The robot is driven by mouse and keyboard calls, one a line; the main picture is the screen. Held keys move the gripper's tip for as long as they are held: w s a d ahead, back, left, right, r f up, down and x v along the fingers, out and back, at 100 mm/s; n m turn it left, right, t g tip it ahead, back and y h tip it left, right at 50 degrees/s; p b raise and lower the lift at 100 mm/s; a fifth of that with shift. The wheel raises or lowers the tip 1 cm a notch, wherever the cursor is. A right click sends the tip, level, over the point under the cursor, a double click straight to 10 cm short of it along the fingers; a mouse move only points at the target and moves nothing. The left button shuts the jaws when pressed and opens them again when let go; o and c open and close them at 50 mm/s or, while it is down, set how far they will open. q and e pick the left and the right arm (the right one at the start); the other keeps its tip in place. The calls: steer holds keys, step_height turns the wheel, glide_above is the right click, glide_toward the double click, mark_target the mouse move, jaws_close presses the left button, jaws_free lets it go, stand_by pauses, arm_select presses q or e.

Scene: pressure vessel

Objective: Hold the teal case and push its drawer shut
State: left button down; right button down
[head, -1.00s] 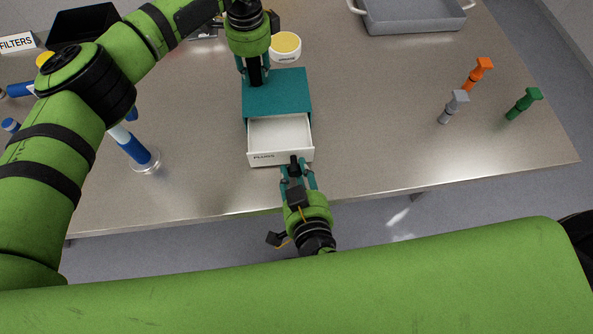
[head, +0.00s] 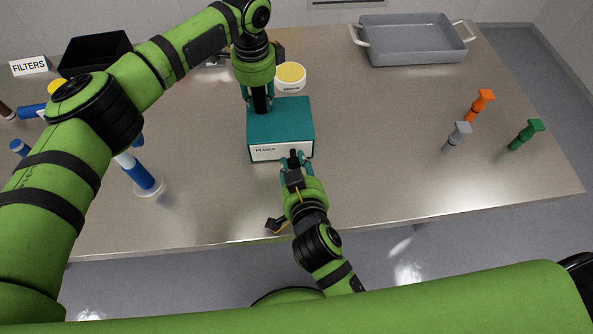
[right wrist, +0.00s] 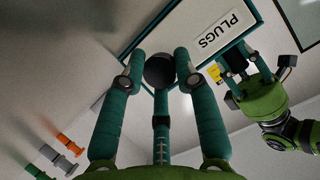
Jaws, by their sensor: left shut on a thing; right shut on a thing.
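The teal case (head: 285,124) stands on the metal table in the middle of the head view. Its white drawer front (head: 266,153), labelled PLUGS, sits against the case front, and no drawer interior shows. In the right wrist view the drawer front (right wrist: 222,30) is close ahead. My left gripper (head: 260,106) is shut on the case at its back left edge; its fingertips are partly hidden. My right gripper (head: 294,160) is at the drawer front, its fingers shut on a dark round knob (right wrist: 159,70).
A round container with a yellow top (head: 290,76) stands just behind the case. A grey tray (head: 412,42) is at the back right. Orange, grey and green plugs (head: 482,104) stand at the right. The table right of the case is clear.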

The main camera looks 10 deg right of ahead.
arm_select(q)
steer(key=shift+s+d+f, duration=0.15)
steer(key=shift+s, duration=0.15)
arm_select(e)
steer(key=shift+w+r, duration=0.1)
steer(key=shift+r, duration=0.1)
steer(key=c, duration=0.9)
jaws_free()
steer(key=shift+c, duration=0.2)
steer(key=shift+s, duration=0.35)
arm_select(q)
steer(key=shift+w, duration=0.15)
arm_select(e)
steer(key=v, duration=1.1)
steer(key=shift+s+r, duration=0.15)
steer(key=shift+s, duration=0.1)
arm_select(q)
steer(key=c, duration=0.9)
jaws_free()
